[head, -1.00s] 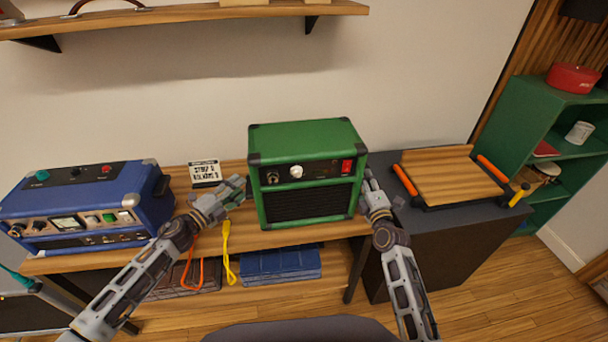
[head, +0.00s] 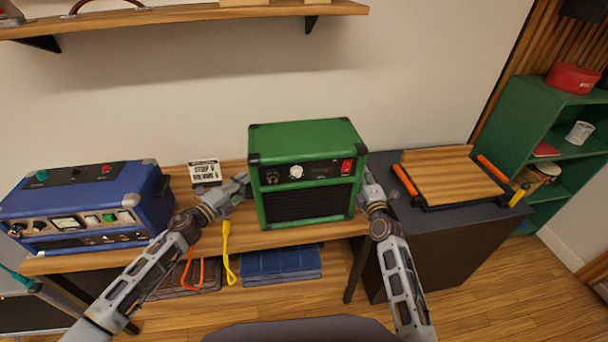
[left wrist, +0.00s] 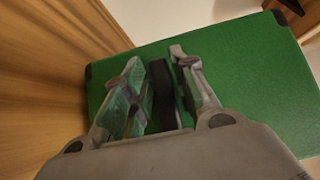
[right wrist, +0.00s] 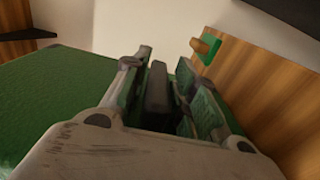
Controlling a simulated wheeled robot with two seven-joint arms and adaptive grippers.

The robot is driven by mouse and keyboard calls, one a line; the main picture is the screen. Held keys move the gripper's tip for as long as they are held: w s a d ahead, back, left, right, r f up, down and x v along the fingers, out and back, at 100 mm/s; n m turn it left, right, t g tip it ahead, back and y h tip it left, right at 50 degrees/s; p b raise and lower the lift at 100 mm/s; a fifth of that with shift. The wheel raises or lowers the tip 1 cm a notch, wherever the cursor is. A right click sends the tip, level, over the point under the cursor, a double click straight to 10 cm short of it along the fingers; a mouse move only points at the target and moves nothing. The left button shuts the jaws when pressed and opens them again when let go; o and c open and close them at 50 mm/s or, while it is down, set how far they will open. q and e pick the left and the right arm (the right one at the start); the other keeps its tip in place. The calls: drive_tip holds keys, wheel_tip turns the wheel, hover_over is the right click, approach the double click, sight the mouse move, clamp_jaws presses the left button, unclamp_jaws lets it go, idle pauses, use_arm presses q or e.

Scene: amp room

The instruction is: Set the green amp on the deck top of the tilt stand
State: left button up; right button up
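The green amp (head: 307,178) stands upright on the wooden bench, its dark grille and knobs facing me. My left gripper (head: 240,186) is at its left side. In the left wrist view the fingers (left wrist: 163,92) close in on a dark side handle (left wrist: 165,95). My right gripper (head: 367,184) is at its right side. In the right wrist view its fingers (right wrist: 160,88) flank another dark handle (right wrist: 158,85). Both grippers look shut on the handles; the fingertip contact is partly hidden. The tilt stand, with its wooden deck top (head: 450,176), is to the right on a dark cabinet.
A blue amp (head: 88,205) stands left on the bench (head: 270,239), with a small sign (head: 205,172) behind. Yellow (head: 227,250) and orange cables hang at the front edge. A wall shelf (head: 190,14) is above; a green shelf unit (head: 545,120) is right. The deck top is clear.

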use_arm(q)
clamp_jaws()
use_arm(e)
clamp_jaws()
use_arm(q)
drive_tip(key=shift+w+r, duration=0.1)
drive_tip(key=shift+r, duration=0.1)
use_arm(e)
drive_tip(key=shift+r, duration=0.2)
use_arm(q)
drive_tip(key=shift+w+r+p, duration=0.1)
drive_tip(key=shift+r+p, duration=0.2)
drive_tip(key=shift+p, duration=0.1)
use_arm(e)
drive_tip(key=shift+w+r, duration=0.15)
drive_tip(key=shift+r, duration=0.15)
